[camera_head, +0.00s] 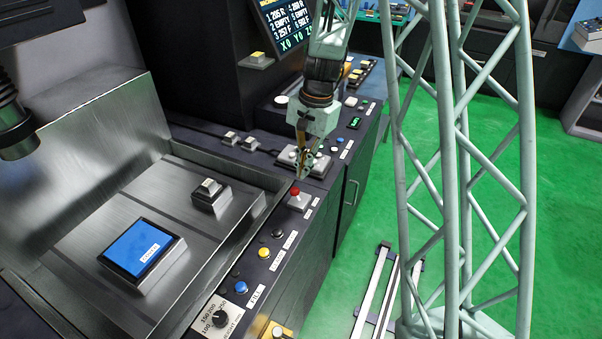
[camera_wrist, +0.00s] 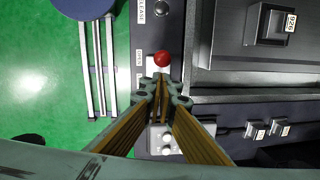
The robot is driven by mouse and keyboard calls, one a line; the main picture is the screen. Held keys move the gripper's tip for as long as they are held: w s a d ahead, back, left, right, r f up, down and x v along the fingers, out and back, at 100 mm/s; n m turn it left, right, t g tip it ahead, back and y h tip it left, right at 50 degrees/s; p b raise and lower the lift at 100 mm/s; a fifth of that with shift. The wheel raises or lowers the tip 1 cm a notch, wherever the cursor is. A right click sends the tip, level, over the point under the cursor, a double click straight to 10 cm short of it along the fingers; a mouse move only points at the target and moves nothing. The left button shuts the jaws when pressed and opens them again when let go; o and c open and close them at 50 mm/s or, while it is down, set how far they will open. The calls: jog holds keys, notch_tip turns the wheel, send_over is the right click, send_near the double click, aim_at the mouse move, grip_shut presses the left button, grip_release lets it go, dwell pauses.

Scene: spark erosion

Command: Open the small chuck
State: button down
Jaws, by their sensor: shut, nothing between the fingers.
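A red push button (camera_head: 295,191) sits on a pale base on the dark control panel, beside a small white label. In the wrist view the red button (camera_wrist: 162,59) lies just beyond my fingertips; the label beside it appears to read OPEN. My gripper (camera_head: 301,174) points down, shut and empty, close above and behind the red button. Its fingertips also show in the wrist view (camera_wrist: 162,80). Whether they touch the button I cannot tell. A dark cylindrical machine head (camera_head: 15,125) hangs at the upper left; I cannot tell whether the small chuck is on it.
Black (camera_head: 278,234), yellow (camera_head: 264,252) and blue (camera_head: 241,287) buttons and a dial (camera_head: 219,318) line the panel's front. The metal tank holds a blue-topped block (camera_head: 142,250) and a smaller block (camera_head: 211,194). A screen (camera_head: 287,22) stands behind.

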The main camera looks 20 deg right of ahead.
notch_tip(320, 180, up, 10)
jog(key=d, duration=0.1)
jog(key=shift+s+d+r, duration=0.15)
jog(key=shift+s+r, duration=0.1)
dwell(0.4)
dwell(0.5)
jog(key=s+a+r+n+t+h+b, duration=0.1)
jog(key=s+a+r+n+b, duration=0.2)
jog(key=s+r, duration=0.4)
jog(key=s+a+r+n+t+b, duration=0.15)
jog(key=s+a+r, duration=0.3)
jog(key=s, duration=0.55)
jog(key=s+a+n+t+b, duration=0.1)
jog(key=s+n+b, duration=0.4)
jog(key=s, duration=1.5)
jog(key=shift+s+a+n+h, duration=0.35)
jog(key=shift+a+n, duration=0.25)
jog(key=shift+n, duration=0.15)
